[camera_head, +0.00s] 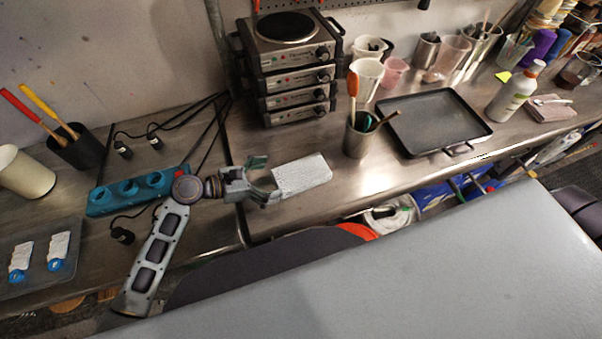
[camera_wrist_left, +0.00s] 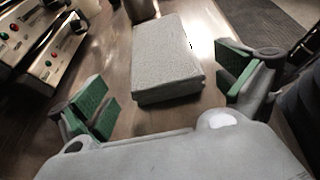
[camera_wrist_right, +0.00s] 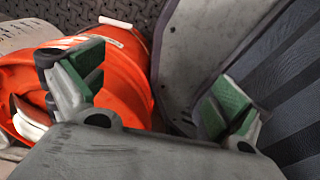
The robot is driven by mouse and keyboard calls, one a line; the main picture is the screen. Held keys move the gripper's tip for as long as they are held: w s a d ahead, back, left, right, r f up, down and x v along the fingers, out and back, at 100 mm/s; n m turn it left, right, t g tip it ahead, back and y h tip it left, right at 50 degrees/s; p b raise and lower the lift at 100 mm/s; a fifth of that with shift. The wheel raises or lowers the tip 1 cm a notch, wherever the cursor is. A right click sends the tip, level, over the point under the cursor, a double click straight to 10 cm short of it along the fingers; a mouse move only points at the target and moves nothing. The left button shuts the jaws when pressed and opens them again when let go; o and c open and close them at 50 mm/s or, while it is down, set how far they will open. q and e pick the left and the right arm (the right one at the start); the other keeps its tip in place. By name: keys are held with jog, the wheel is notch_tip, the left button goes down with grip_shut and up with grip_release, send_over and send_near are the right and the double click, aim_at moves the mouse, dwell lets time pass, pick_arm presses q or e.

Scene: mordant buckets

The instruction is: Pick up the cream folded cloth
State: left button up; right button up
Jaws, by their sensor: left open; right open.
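The cream folded cloth (camera_head: 302,174) lies flat on the steel bench as a pale, textured rectangular block. In the left wrist view the cloth (camera_wrist_left: 165,60) is straight ahead, its near end around the line between the fingertips. My left gripper (camera_head: 267,180) is open at the cloth's left end. Its green-padded fingers (camera_wrist_left: 168,88) stand either side with gaps, and neither visibly touches the cloth. My right gripper (camera_wrist_right: 155,90) is open and empty in the right wrist view, in front of an orange bucket (camera_wrist_right: 125,62). It is not seen in the head view.
Stacked hot plates (camera_head: 290,60) stand behind the cloth. A blue power strip (camera_head: 130,192) lies left. A white bottle (camera_head: 515,92) and a pinkish cloth (camera_head: 550,110) sit far right.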

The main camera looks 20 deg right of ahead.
aim_at(285, 177)
pick_arm(q)
jog(key=shift+d, duration=0.3)
jog(key=shift+f, duration=0.1)
jog(key=shift+f+x, duration=0.2)
jog(key=shift+x, duration=2.4)
jog(key=shift+a, duration=0.15)
jog(key=c, duration=0.8)
jog(key=shift+r+p, duration=0.5)
jog(key=shift+r, duration=4.55)
